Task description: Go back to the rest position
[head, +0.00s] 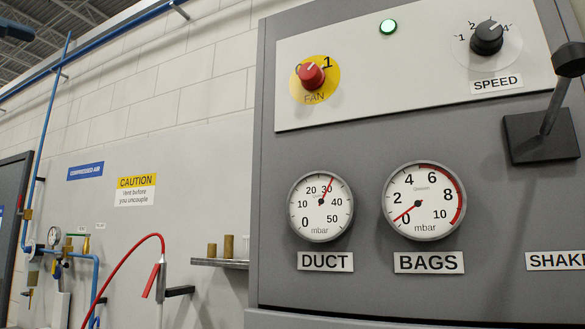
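Neither of my grippers shows in the head view. A grey machine cabinet (370,120) fills the right side. Its red fan knob (311,75) sits on a yellow disc, with its pointer toward the 1. The green lamp (388,27) is lit. The black speed knob (487,38) points toward the upper right, near the 4. The duct gauge (320,206) reads a little above 30 mbar. The bags gauge (424,201) has its needle near 0. A black lever (549,110) stands up from its dark plate at the right, above the partly cut-off shaker label (557,261).
A pale block wall (190,100) stands to the left with a caution sign (136,189). Blue air piping (44,150) and a small gauge (54,236) are at far left. A red hose (122,262) hangs by a shelf (219,263) bearing brass-coloured cylinders (228,246).

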